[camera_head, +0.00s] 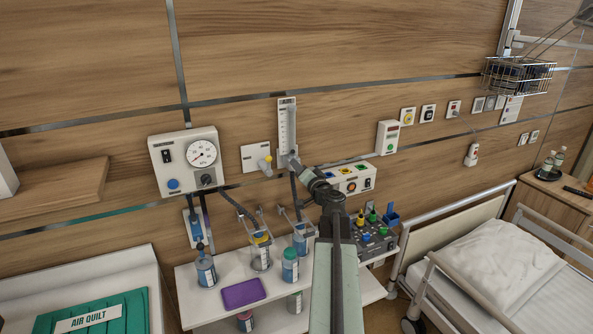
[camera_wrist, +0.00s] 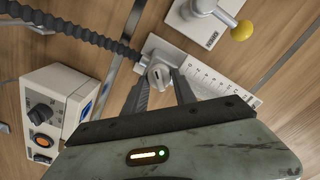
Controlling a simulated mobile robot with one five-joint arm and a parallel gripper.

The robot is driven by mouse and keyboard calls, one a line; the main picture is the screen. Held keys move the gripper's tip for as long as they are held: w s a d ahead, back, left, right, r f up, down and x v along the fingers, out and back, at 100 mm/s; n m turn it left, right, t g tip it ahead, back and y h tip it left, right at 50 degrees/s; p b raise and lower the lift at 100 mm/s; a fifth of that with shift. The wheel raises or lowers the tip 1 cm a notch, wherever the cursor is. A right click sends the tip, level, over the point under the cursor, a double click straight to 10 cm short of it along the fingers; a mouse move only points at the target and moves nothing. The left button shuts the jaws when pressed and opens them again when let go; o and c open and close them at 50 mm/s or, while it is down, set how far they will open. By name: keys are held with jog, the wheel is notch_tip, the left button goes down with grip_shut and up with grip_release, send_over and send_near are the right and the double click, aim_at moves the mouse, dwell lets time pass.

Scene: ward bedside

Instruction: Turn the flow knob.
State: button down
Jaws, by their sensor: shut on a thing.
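The flowmeter (camera_head: 287,122) is an upright pale panel with a scale on the wooden wall, near the middle of the head view. In the wrist view its scale plate (camera_wrist: 205,80) runs to the lower right. The flow knob (camera_wrist: 158,76) is a small grey-white knob at the lower end of the flowmeter. My gripper (camera_wrist: 160,83) has one finger on each side of the knob and is shut on it. In the head view my gripper (camera_head: 305,174) reaches the flowmeter's lower end, and it mostly hides the knob there.
A control box (camera_head: 352,180) sits to the right. A shelf unit (camera_head: 205,306) with bottles stands below; a bed (camera_head: 510,270) is at right.

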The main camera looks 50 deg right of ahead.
jog(key=shift+m, duration=0.5)
jog(key=shift+w+a+f+m+b, duration=0.1)
jog(key=shift+a+m+b, duration=0.05)
jog(key=shift+m, duration=5.5)
jog(key=shift+a+f+m+b, duration=0.1)
jog(key=shift+a+f+m, duration=0.05)
jog(key=shift+m, duration=5.55)
jog(key=shift+w+a+f+m+b, duration=0.1)
jog(key=shift+a+m+b, duration=0.05)
jog(key=shift+m, duration=5.5)
